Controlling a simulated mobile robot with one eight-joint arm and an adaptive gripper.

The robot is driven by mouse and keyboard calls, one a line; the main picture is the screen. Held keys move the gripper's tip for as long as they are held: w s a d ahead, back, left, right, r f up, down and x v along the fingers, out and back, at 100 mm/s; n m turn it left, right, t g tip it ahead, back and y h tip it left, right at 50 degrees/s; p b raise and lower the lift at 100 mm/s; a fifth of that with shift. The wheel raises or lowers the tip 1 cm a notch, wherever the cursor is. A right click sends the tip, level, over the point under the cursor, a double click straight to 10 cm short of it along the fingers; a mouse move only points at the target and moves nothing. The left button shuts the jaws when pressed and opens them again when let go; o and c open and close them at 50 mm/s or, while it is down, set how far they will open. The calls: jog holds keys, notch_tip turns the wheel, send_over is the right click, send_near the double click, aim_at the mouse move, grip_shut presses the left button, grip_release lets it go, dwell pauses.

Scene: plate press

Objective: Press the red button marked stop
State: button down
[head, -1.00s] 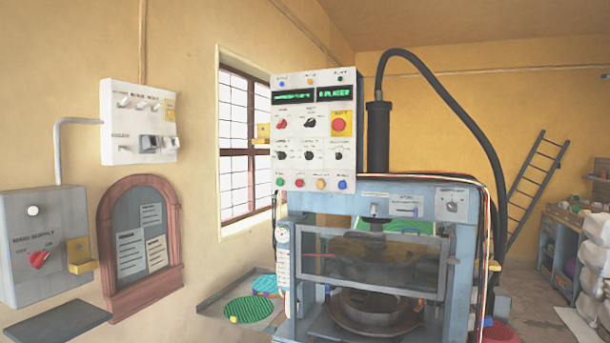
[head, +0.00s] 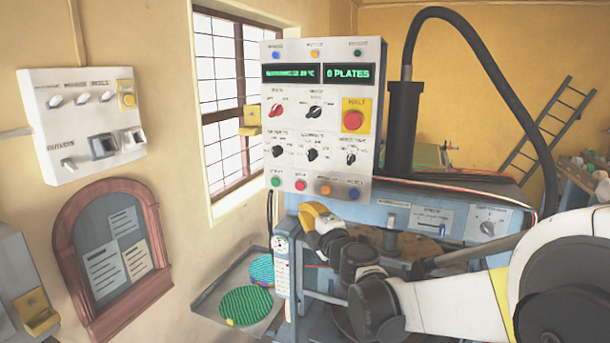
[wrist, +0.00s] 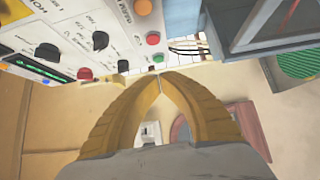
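The control panel (head: 320,165) shows a bottom row of small buttons: green, red, orange and blue. The red button (head: 300,184) is second from the left; its label is too small to read surely. It also shows in the wrist view (wrist: 153,38), between the green and orange buttons. A larger red button (head: 353,120) sits on a yellow plate marked like HALT. My gripper (head: 308,212) is just below the panel's bottom edge. In the wrist view my gripper (wrist: 158,75) has its yellow fingertips together, empty, near the green button (wrist: 157,56), contact not visible.
The blue press body (head: 430,220) stands under and right of the panel. A black hose (head: 480,60) arches above it. A white switch box (head: 85,120) and an arched notice board (head: 110,250) hang on the left wall. A tray with green discs (head: 245,305) lies lower left.

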jog(key=shift+s+a, duration=0.1)
jog(key=shift+s, duration=0.1)
send_near(297, 187)
jog(key=w+a, duration=0.5)
jog(key=shift+w+d+f, duration=0.15)
jog(key=shift+w+d, duration=0.3)
jog(key=shift+w, duration=0.25)
jog(key=shift+w+d+b, duration=0.3)
jog(key=shift+w+d, duration=0.05)
jog(key=shift+w, duration=0.4)
jog(key=shift+s+a, duration=0.1)
